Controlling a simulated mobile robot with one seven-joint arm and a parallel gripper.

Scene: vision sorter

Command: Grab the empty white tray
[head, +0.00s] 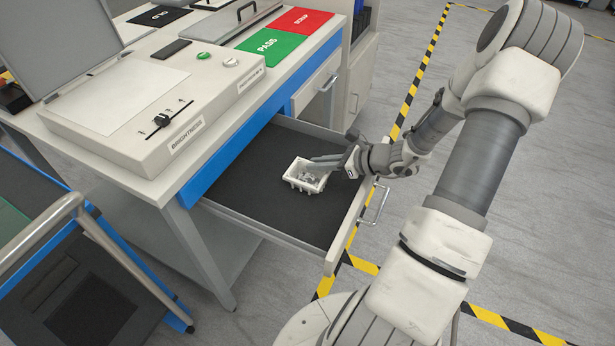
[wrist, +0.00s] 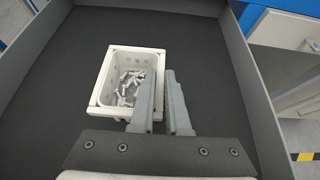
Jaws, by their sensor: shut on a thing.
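A small white tray (head: 303,187) with slotted walls sits on the dark floor of the open drawer (head: 262,190). In the wrist view the tray (wrist: 103,78) holds several small pale grey parts, so it is not empty. My gripper (head: 320,160) reaches in over the drawer's front right side. In the wrist view my gripper (wrist: 161,78) has one finger inside the tray and the other outside, shut on its right wall. The pinched part of the wall is mostly hidden by the fingers.
The drawer front with its metal handle (head: 376,205) stands close under my wrist. The workbench with a light box (head: 150,95), a green PASS pad (head: 270,44) and a red pad (head: 300,20) is above. The drawer floor around the tray is clear.

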